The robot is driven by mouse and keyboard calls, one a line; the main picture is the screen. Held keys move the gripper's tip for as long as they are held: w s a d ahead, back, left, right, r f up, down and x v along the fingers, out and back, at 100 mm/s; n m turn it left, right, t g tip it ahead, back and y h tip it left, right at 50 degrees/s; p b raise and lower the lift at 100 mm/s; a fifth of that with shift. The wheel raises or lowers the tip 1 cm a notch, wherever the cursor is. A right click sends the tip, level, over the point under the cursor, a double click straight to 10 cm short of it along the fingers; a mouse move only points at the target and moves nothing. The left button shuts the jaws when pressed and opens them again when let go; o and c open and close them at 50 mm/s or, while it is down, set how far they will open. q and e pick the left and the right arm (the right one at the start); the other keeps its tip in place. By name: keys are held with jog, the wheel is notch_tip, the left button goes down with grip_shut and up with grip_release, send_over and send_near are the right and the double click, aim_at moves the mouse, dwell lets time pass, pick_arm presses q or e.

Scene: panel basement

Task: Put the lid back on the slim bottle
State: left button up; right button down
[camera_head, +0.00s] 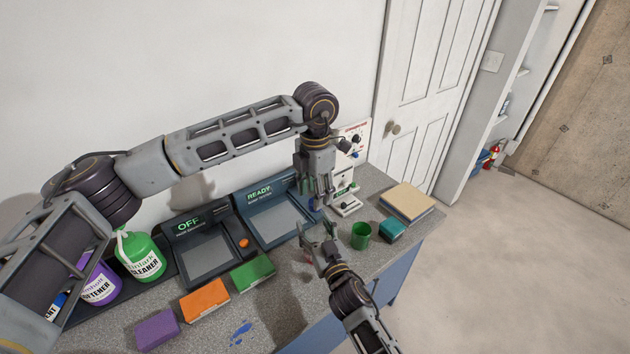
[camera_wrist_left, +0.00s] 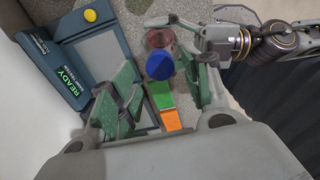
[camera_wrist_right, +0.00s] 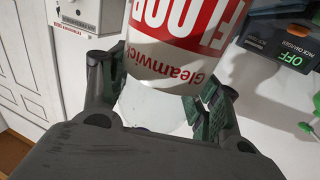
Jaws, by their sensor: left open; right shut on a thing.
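The slim bottle (camera_wrist_right: 185,55) has a red and white label reading FLOOR and fills the right wrist view. My right gripper (camera_head: 318,238) is shut on it; its fingers lie on both sides of the bottle. A reddish, see-through round shape (camera_wrist_left: 158,38) beside my right fingers in the left wrist view looks like the bottle from above. The blue lid (camera_wrist_left: 160,66) overlaps it there, closer to the camera. My left gripper (camera_head: 320,190) is open above the counter, its fingers on either side of the lid. I cannot tell whether lid and bottle touch.
Green (camera_head: 253,272), orange (camera_head: 205,300) and purple (camera_head: 157,329) blocks lie along the front. Cleaner bottles (camera_head: 140,255) stand left.

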pick_arm(q)
jog(key=shift+f, duration=1.35)
grip_shut()
jog(key=shift+o, duration=0.5)
grip_release()
jog(key=shift+r, duration=0.15)
